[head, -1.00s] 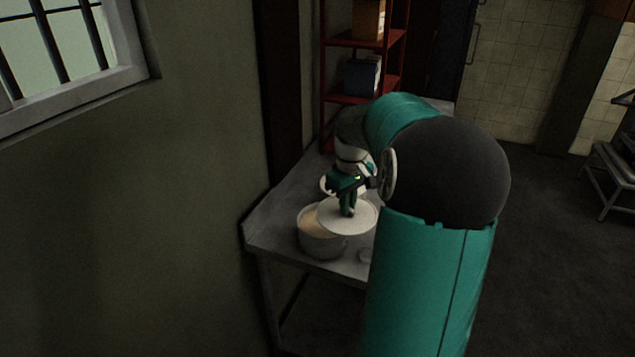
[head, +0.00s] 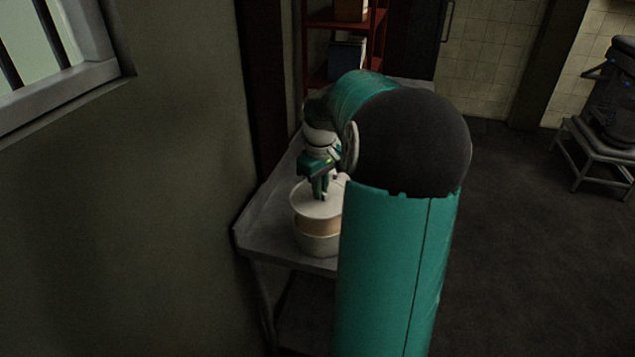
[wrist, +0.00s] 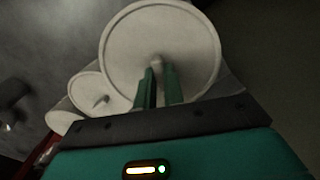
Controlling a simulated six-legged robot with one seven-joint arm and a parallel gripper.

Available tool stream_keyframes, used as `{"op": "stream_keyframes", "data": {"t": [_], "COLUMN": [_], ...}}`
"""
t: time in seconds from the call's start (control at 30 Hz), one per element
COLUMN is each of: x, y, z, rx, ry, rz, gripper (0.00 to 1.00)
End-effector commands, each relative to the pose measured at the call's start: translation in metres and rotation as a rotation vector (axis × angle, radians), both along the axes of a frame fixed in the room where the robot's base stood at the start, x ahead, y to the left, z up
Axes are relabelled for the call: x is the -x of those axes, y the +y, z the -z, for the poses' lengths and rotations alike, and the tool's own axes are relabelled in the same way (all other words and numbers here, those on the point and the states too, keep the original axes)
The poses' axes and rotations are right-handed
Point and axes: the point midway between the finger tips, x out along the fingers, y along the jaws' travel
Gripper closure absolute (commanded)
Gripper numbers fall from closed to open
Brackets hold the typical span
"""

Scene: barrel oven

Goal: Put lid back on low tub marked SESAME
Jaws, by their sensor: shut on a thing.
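My gripper (head: 322,194) points down and is shut on the knob of a round pale lid (head: 306,205). In the wrist view my gripper's green fingers (wrist: 158,82) close on the knob, and the lid (wrist: 160,35) fills the upper middle. The low tub (head: 318,244) stands on the table directly below the lid. The tub is hidden behind the lid in the wrist view. I cannot read any marking.
The grey table (head: 262,225) runs along the wall at left. Two other pale round lidded things (wrist: 92,92) are beside the held lid in the wrist view. A red shelf (head: 318,50) stands behind the table. Open floor (head: 520,250) lies at right.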

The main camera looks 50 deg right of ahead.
Motion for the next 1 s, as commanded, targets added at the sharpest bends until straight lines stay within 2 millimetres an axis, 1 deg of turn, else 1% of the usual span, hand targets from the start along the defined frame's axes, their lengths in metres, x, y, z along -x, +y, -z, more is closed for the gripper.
{"op": "stream_keyframes", "data": {"t": [0.3, 0.53, 0.7, 1.0], "x": [0.001, -0.001, -0.002, -0.003], "y": [-0.001, -0.002, -0.002, -0.002], "z": [0.029, 0.047, 0.053, 0.054], "rx": [-0.002, -0.002, 0.000, 0.000], "ry": [0.002, 0.001, 0.000, 0.000], "rz": [0.001, 0.001, 0.001, 0.001], "gripper": [1.00, 1.00, 1.00, 1.00]}}
